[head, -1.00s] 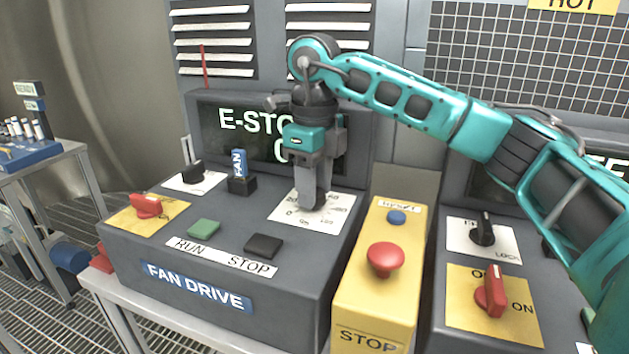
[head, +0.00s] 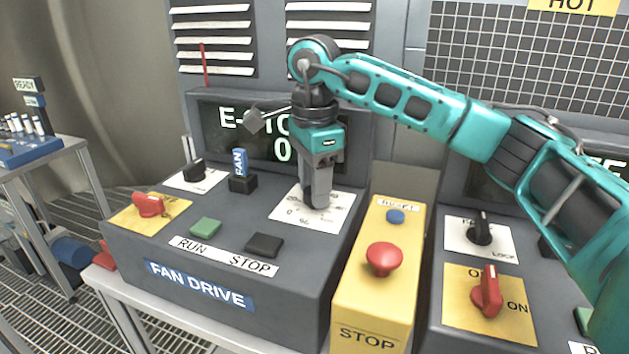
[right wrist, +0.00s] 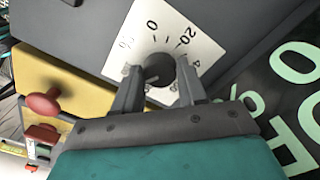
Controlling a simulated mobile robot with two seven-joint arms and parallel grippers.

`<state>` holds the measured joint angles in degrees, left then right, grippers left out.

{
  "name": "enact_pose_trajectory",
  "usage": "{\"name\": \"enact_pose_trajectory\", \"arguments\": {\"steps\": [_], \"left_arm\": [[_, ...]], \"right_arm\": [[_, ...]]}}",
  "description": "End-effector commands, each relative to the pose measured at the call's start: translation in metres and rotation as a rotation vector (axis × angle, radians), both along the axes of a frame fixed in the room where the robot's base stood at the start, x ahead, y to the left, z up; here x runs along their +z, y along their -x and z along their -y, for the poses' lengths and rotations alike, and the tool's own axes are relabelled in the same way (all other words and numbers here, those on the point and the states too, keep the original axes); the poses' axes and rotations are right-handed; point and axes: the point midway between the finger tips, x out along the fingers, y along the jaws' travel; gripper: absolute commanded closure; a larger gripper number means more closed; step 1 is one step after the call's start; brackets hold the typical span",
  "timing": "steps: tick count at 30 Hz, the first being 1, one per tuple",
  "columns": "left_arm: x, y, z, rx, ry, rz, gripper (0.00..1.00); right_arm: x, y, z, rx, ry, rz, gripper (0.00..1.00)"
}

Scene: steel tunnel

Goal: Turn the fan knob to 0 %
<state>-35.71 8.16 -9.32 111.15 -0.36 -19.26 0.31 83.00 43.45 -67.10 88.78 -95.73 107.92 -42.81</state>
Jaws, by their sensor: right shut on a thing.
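The fan knob is a dark round knob (right wrist: 160,69) on a white dial plate (head: 335,218), on top of the grey fan drive console (head: 135,243). My right gripper (head: 316,203) points down over the dial, and its fingers hide the knob in the head view. In the right wrist view my right gripper (right wrist: 160,75) is shut on the knob, one finger on each side. Dial marks 0 and 20 show beyond the knob there. I cannot clearly tell where the knob points. My left gripper is not in view.
Behind my gripper a display (head: 232,128) reads E-STOP, partly covered, with a 0 below. A green button (head: 205,227), a black button (head: 264,245) and a red switch (head: 149,205) share the console. A yellow box (head: 372,300) with a red mushroom button (head: 384,259) stands close right.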

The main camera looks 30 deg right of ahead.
Motion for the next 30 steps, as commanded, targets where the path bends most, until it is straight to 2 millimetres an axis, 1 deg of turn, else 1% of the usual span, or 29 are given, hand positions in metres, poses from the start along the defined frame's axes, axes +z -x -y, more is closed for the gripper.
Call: {"name": "enact_pose_trajectory", "arguments": {"steps": [30], "left_arm": [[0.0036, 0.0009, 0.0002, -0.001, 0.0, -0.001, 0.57]], "right_arm": [[0.0014, -0.0003, -0.0002, 0.964, -0.001, 0.004, 0.89]]}}
